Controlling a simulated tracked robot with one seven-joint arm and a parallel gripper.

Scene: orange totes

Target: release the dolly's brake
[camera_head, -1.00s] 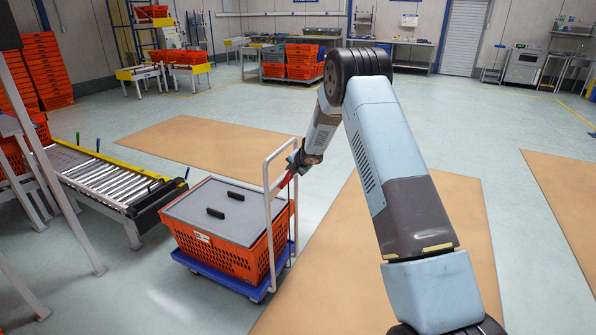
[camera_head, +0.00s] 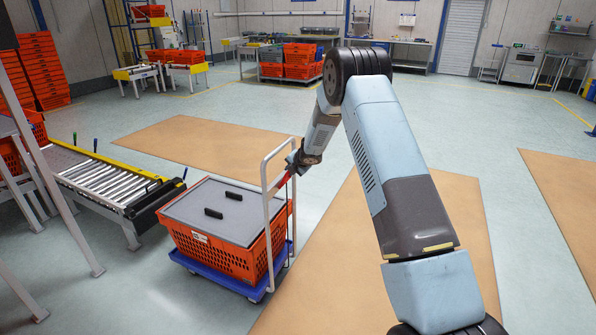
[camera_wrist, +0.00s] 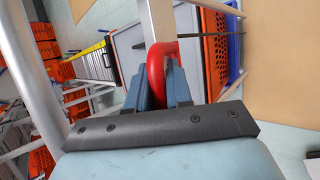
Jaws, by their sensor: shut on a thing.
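The dolly (camera_head: 214,277) has a blue deck and an upright light-grey push handle (camera_head: 267,215) on its right side. A lidded orange tote (camera_head: 236,258) rides on it. A red brake lever (camera_head: 280,182) shows at the handle. My gripper (camera_head: 291,170) reaches the lever from the upper right. In the wrist view, the lever's rounded red end (camera_wrist: 157,72) is between the blue-grey fingers of my gripper (camera_wrist: 162,88), which are shut on it. The dolly's wheels are mostly hidden, so the brake's state cannot be told.
A roller conveyor (camera_head: 108,182) with a yellow edge stands close to the dolly's left. Stacked orange totes (camera_head: 40,70) are at the far left. Tan floor mats (camera_head: 190,143) lie behind and to the right. The floor around them is mostly clear.

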